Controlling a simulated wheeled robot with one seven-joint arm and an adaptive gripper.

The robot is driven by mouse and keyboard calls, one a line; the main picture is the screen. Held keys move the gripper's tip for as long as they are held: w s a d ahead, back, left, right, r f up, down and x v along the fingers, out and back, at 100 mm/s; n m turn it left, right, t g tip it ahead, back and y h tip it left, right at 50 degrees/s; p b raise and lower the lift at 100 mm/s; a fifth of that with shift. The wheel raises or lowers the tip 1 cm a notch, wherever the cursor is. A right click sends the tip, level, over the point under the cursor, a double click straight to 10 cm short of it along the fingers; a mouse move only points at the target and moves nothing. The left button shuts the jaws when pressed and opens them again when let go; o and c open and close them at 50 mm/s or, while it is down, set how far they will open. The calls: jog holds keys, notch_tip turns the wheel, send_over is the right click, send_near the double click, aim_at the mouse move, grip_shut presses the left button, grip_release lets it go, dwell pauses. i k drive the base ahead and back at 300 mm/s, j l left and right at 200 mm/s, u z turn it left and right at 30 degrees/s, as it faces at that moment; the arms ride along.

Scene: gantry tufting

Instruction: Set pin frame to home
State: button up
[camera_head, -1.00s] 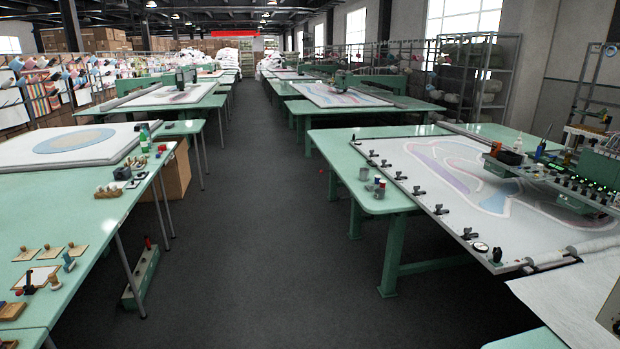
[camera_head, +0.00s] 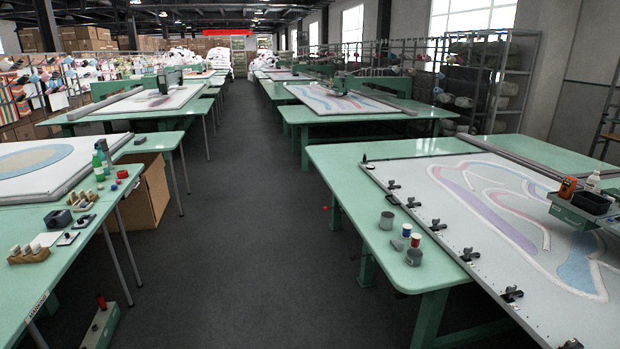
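The pin frame (camera_head: 415,219), a pale framed cloth with a pink, violet and blue pattern, lies on the right green table (camera_head: 340,158). Several black clamps (camera_head: 468,255) line its near left edge. A green machine carriage (camera_head: 585,213) with a tray stands over its right side, cut off by the picture's edge. My gripper is not in view. I cannot tell which control on the machine belongs to the frame.
The dark aisle floor (camera_head: 245,220) is clear ahead. The left table (camera_head: 75,240) carries small tools; a cardboard box (camera_head: 145,190) and a green pedal unit (camera_head: 102,325) are on the floor there.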

aim_at(490, 203)
jog(key=i, duration=2.15)
jog(key=i+z, duration=0.2)
jog(key=i, duration=0.5)
jog(key=i+j+z, duration=0.2)
jog(key=i, duration=0.5)
